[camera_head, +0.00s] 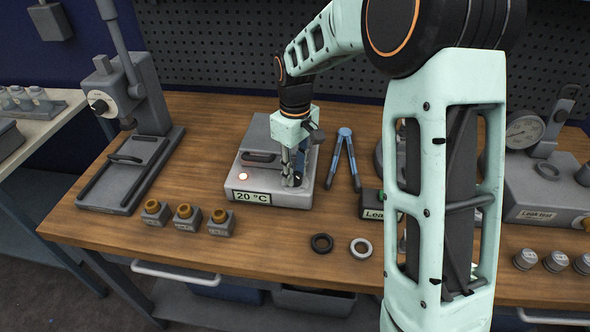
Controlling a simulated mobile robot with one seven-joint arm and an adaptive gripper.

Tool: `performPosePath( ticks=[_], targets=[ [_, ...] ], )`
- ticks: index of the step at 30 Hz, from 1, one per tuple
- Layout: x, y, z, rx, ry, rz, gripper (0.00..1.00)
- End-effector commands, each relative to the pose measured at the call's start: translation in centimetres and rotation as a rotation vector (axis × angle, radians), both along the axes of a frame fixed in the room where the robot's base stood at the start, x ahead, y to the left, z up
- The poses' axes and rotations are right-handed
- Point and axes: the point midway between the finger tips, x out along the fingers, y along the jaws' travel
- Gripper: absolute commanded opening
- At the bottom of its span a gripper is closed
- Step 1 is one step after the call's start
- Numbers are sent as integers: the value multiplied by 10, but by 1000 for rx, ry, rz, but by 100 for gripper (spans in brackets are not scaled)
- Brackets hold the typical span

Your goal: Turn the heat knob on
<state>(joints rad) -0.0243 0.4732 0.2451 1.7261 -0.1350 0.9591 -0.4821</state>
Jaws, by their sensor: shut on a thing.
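The heater unit (222,186) is a light grey box on the wooden bench with a label reading "20 °C" (250,197). A small lit reddish light (243,177) shows on its top at the front left. My gripper (291,181) points down over the right front part of the unit, its fingers shut on the heat knob. The knob is mostly hidden by the fingers, so its angle cannot be told.
A black ring (321,243) and a white ring (360,248) lie in front. Several brass-topped blocks (187,216) stand at front left, near a grey press (125,165). A leak test box (540,190) with a gauge stands at right.

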Motion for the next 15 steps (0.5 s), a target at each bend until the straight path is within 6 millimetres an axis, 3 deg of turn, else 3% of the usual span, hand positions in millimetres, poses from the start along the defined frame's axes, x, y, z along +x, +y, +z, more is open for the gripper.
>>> performPosePath(
  ticks=[8,9,13,15],
  targets=[
    [1,0,1,0,-3,2,0],
    [1,0,1,-1,-2,2,25],
    [0,0,0,0,-1,2,39],
    [1,0,0,-1,-2,1,42]
  ],
)
